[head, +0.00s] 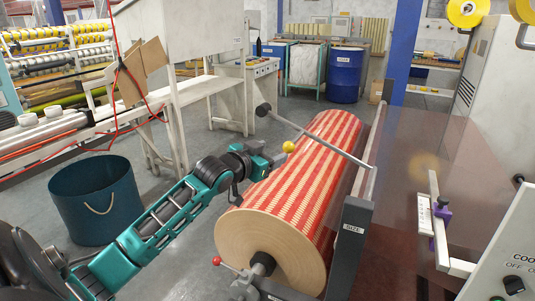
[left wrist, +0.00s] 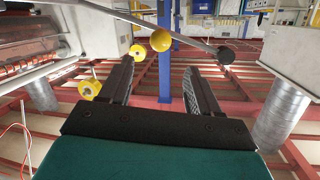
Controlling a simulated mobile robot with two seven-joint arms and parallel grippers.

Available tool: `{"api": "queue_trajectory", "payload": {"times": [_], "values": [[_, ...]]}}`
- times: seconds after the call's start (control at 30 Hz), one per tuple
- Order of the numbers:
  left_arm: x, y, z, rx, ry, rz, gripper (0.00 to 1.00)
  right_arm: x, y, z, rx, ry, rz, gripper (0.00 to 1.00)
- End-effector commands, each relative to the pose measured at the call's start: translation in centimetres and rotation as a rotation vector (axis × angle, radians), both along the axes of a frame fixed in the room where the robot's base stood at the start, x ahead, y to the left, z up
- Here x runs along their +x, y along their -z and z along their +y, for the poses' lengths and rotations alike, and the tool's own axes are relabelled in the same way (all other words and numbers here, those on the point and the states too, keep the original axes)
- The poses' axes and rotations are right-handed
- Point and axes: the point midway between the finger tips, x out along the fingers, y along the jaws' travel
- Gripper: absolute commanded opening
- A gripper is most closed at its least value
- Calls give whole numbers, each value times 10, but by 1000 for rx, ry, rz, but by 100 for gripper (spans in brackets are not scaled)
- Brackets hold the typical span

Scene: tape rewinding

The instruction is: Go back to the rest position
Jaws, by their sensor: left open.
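My left arm reaches in from the left in the head view, and my left gripper (head: 276,159) is beside the left side of the big red and tan roll (head: 318,152). In the left wrist view the two dark fingers (left wrist: 162,92) stand apart with nothing between them. A grey rod with a black knob (head: 263,109) crosses above the roll. My right gripper is not in view.
A dark teal bucket (head: 97,200) stands on the floor left of my arm. A white bench (head: 190,92) is behind it. A red-knobbed lever (head: 216,261) is by the roll's near end. A clear panel (head: 410,150) and control box (head: 505,255) are at right.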

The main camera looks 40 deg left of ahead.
Motion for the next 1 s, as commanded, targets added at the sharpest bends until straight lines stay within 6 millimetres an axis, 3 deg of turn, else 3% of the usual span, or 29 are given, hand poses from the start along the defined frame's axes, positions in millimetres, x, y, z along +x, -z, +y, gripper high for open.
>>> {"api": "queue_trajectory", "payload": {"times": [0.7, 0.77, 0.87, 1.0], "values": [[-5, 3, -2, -2, 2, 4, 62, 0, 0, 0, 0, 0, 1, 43], [-8, 14, -7, -4, 8, 19, 62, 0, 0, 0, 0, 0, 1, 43], [-19, 51, -27, -12, 28, 65, 62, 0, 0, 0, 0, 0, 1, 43], [-57, 131, -75, -33, 77, 167, 62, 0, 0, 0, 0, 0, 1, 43]]}}
